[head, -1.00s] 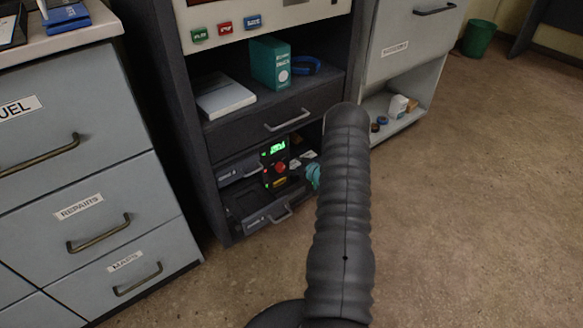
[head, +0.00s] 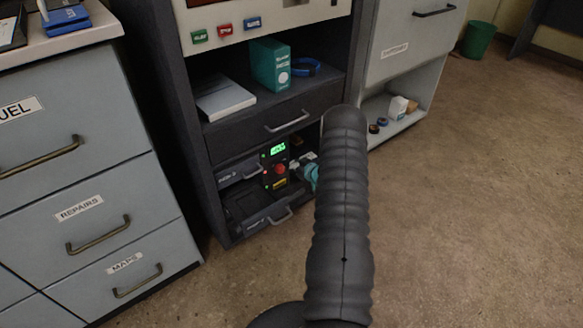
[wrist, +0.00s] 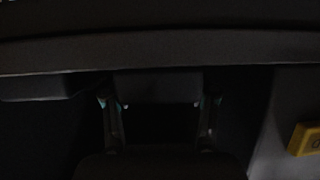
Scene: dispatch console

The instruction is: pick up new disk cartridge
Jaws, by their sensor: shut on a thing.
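My gripper (wrist: 160,103) shows in the wrist view, with a finger on each side of a dark block, which looks like the disk cartridge (wrist: 158,86). The fingers are shut on it. The picture is very dark, so its label and full outline cannot be made out. In the head view, only a teal and pale part of my gripper (head: 311,174) shows, in front of the low bay of the console at its right side. My own arm hides the rest of the gripper and the cartridge.
The low bay holds a unit with a green display (head: 278,149) and a red button. An open tray (head: 250,208) lies left of it. A closed drawer (head: 270,118) is above. The shelf holds a teal box (head: 270,65) and a pale flat case (head: 222,97).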

